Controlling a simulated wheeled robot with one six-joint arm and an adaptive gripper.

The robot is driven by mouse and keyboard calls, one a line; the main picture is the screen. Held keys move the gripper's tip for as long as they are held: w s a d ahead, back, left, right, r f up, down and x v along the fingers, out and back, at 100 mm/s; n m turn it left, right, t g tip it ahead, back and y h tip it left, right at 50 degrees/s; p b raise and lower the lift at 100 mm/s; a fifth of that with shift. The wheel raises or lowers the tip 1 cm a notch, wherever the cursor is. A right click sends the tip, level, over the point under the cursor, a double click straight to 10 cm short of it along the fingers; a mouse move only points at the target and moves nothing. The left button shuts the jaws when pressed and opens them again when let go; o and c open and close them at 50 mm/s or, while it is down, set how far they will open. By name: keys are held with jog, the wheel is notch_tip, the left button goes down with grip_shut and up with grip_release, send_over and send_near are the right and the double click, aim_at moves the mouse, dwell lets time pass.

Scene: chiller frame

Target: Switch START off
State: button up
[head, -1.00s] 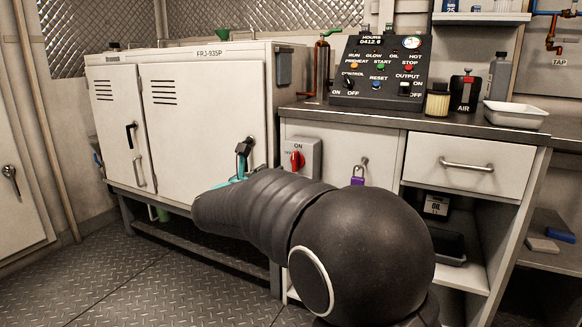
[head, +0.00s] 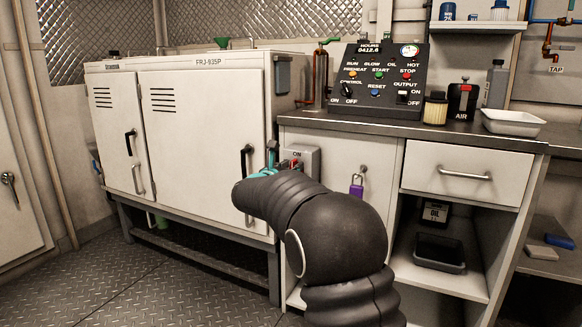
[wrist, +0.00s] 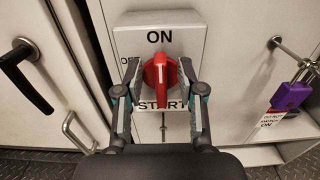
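The START switch is a red rotary knob (wrist: 160,80) on a grey-white box (wrist: 190,32). Its white pointer line is upright, toward the ON label above. START is printed below, and an OFF label at the left is partly hidden by a finger. In the wrist view my gripper (wrist: 160,68) is open, with one fingertip on each side of the knob. Small gaps seem to remain, though contact is hard to judge. In the head view the switch box (head: 308,158) is partly hidden behind my arm and the teal gripper parts.
A black door handle (wrist: 20,75) stands left of the switch on the white cabinet (head: 205,130). A purple padlock (wrist: 291,95) with a tag hangs to the right. A control panel (head: 378,82) stands on the counter above.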

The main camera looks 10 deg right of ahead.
jog(key=shift+w+d, duration=0.2)
jog(key=shift+w, duration=0.05)
grip_shut()
